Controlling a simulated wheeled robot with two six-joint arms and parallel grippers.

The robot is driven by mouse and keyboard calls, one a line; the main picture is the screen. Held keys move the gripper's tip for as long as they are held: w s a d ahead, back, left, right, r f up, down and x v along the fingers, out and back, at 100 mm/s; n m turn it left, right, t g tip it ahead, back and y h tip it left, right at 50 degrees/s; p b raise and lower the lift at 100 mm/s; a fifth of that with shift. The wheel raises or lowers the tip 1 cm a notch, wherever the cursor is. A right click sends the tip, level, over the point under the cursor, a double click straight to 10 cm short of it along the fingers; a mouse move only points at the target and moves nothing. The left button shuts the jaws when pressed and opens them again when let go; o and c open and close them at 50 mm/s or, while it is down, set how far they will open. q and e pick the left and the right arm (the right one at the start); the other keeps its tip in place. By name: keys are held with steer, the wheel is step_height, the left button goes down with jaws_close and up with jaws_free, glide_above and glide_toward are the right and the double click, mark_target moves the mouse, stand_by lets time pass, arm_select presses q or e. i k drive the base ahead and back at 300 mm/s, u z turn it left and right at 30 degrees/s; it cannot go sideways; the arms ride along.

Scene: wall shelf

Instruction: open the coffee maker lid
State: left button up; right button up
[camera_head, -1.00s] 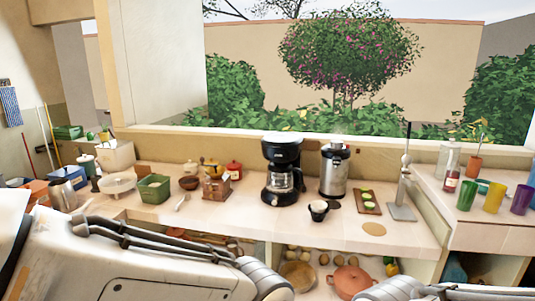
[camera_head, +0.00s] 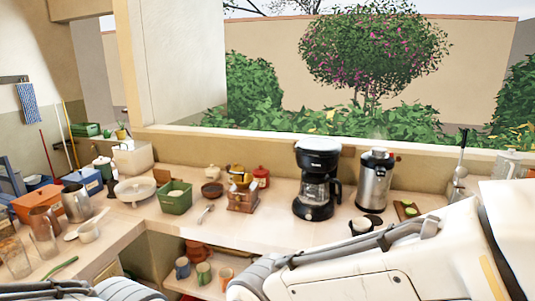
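The coffee maker (camera_head: 318,181) stands upright on the counter, right of the picture's middle. It is black, with a glass carafe in its lower half. My two arms show in the foreground, one low at the left and one large at the right. Neither gripper's fingertips are in view. Nothing of mine touches the coffee maker.
A steel dispenser (camera_head: 374,180) stands right beside the coffee maker, with a small black cup (camera_head: 361,227) in front. A wooden grinder (camera_head: 243,197) and a green basket (camera_head: 175,198) stand to the left. Bare counter (camera_head: 255,228) lies in front of the grinder.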

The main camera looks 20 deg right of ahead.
mark_target(313, 146)
steer(key=u, duration=0.2)
steer(key=i, duration=0.75)
steer(key=z, duration=0.65)
steer(key=i, duration=0.5)
steer(key=z, duration=0.55)
